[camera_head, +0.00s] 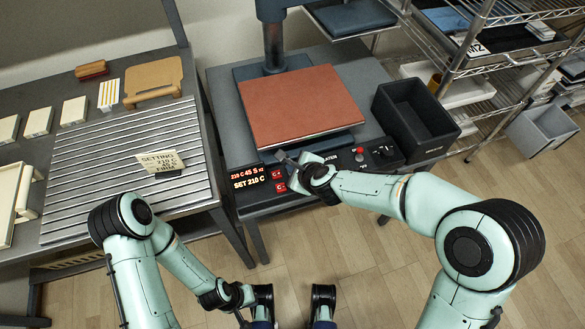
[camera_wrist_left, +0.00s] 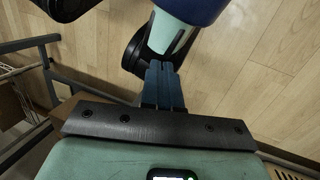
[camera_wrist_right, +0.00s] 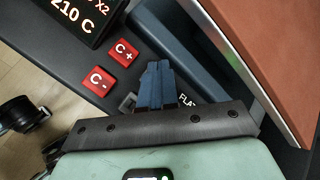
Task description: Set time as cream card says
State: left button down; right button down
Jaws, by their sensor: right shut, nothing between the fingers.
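The cream card (camera_head: 160,162) stands on the slatted table at left; its first line reads SETTING, the rest is too small to read surely. The press display (camera_head: 249,177) shows 210 C, 45 S, X2 and SET 210 C; part of it shows in the right wrist view (camera_wrist_right: 78,18). Red C+ (camera_wrist_right: 124,52) and C- (camera_wrist_right: 98,81) buttons sit beside it. My right gripper (camera_wrist_right: 158,68) is shut and empty over the panel, just right of C+. A grey part (camera_wrist_right: 128,102) is half hidden by it. My left gripper (camera_wrist_left: 162,70) is shut and empty, low over the floor.
The press has a reddish-brown plate (camera_head: 300,105). A red knob (camera_head: 360,152) and a black dial (camera_head: 385,151) are right of my right gripper. A black bin (camera_head: 415,115) and wire shelves (camera_head: 475,65) stand at right. Several pale blocks lie at far left.

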pick_arm(q)
jog(key=shift+s+a+f, duration=0.1)
jog(key=shift+a+f, duration=0.05)
jog(key=shift+f, duration=0.5)
pick_arm(e)
jog(key=shift+f, duration=0.3)
pick_arm(q)
jog(key=shift+r, duration=0.1)
pick_arm(e)
jog(key=shift+r, duration=0.1)
jog(key=shift+r+p, duration=0.85)
jog(key=shift+r, duration=0.05)
pick_arm(q)
jog(key=shift+r, duration=0.75)
